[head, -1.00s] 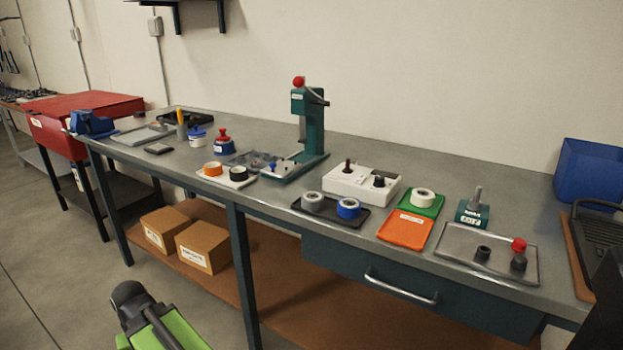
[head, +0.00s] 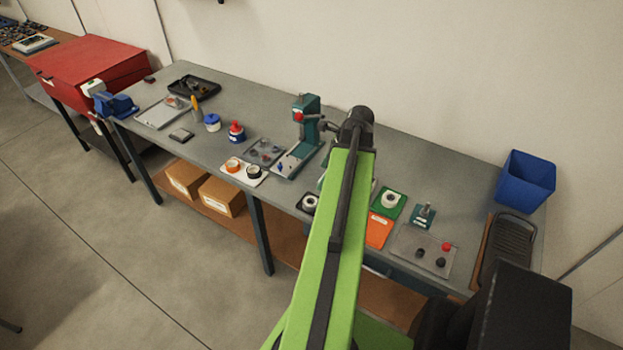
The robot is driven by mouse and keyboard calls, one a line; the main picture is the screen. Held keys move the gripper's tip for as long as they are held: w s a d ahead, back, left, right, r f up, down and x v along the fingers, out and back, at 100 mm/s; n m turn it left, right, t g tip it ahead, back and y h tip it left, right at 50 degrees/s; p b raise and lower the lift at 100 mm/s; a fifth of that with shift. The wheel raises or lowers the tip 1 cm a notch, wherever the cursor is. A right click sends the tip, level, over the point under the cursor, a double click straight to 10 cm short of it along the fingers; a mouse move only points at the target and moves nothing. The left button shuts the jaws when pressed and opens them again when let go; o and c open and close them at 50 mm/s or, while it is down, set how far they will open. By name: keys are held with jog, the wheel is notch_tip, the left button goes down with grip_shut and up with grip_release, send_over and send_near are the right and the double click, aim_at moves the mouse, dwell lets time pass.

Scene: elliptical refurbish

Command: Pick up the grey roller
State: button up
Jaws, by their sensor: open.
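The grey roller (head: 310,202) stands on a small black tray at the front edge of the workbench (head: 285,208), just left of my raised green arm. It is small in view and the arm passes close by its right side. The blue roller that stood beside it on the tray is hidden behind my arm. My arm reaches up over the bench, ending in view at a dark joint near the back of the bench top. My gripper itself does not show.
A green press (head: 305,125) stands left of the arm. A white card (head: 243,173) holds an orange and a black roller. To the right are a green mat (head: 402,209) with a white roller, an orange mat (head: 379,232), a grey tray (head: 407,258) and a blue bin (head: 525,181).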

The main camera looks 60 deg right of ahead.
jog(key=s+d+r+m, duration=0.1)
jog(key=s+r, duration=0.1)
jog(key=b, duration=1.1)
send_over(312, 199)
jog(key=s, duration=0.2)
notch_tip(312, 199, down, 12)
jog(key=shift+s+a+r, duration=0.1)
jog(key=b+x, duration=0.4)
jog(key=b, duration=0.1)
jog(key=shift+s+a+f, duration=0.1)
jog(key=shift+f, duration=0.65)
jog(key=shift+w+r, duration=0.2)
jog(key=shift+w, duration=0.05)
jog(key=c, duration=1.5)
